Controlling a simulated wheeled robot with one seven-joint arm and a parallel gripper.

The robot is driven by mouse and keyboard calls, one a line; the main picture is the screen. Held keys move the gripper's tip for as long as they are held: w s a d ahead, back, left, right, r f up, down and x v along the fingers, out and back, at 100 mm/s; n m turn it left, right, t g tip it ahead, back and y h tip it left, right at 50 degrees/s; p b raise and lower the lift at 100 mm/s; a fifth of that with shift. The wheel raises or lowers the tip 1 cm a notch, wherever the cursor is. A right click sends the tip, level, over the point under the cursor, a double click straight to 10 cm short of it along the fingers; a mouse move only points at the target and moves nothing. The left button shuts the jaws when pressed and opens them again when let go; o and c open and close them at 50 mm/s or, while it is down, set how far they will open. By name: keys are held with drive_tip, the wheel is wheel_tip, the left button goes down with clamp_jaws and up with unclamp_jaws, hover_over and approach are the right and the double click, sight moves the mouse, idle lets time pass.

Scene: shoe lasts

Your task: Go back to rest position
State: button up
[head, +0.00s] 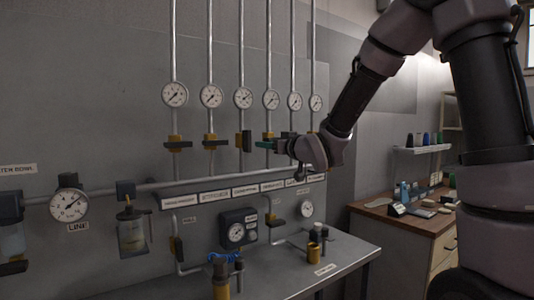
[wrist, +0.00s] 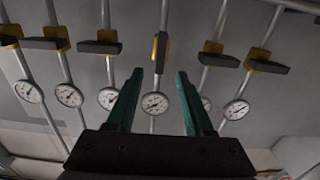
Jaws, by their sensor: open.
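My gripper (head: 266,140) is open and empty in front of the panel, close to the row of pipe valves. Its two green fingers also show in the wrist view (wrist: 157,82), spread apart with nothing between them. The valve with an upright handle (head: 243,140) is just left of the fingertips in the head view. In the wrist view that upright handle (wrist: 160,52) appears beyond the fingertips; I cannot tell the exact gap. Other valves, such as the leftmost one (head: 176,144), have level handles. My gripper and wrist partly hide the valves at the right.
Round gauges (head: 175,94) sit on the pipes above the valves. A horizontal pipe (head: 150,188) and labels run below. A metal bench (head: 300,268) with small fittings stands under the panel. A wooden-topped cabinet (head: 420,222) with small items is at the right.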

drive_tip(key=s+d+m+g+h, duration=0.2)
drive_tip(key=s+d+m+h, duration=0.25)
drive_tip(key=d, duration=0.45)
drive_tip(key=s+d+m+g+h, duration=0.1)
drive_tip(key=s+d+m+h, duration=0.3)
drive_tip(key=d, duration=0.6)
drive_tip(key=s+d+f+m+g, duration=0.1)
drive_tip(key=s+d+g, duration=0.1)
drive_tip(key=s, duration=0.7)
drive_tip(key=s+d+f+m+g, duration=0.1)
drive_tip(key=s+d+g, duration=0.1)
drive_tip(key=s, duration=0.8)
drive_tip(key=shift+d+g, duration=0.25)
drive_tip(key=shift+g, duration=0.15)
drive_tip(key=shift+s+m+y, duration=0.1)
drive_tip(key=shift+m+y, duration=0.15)
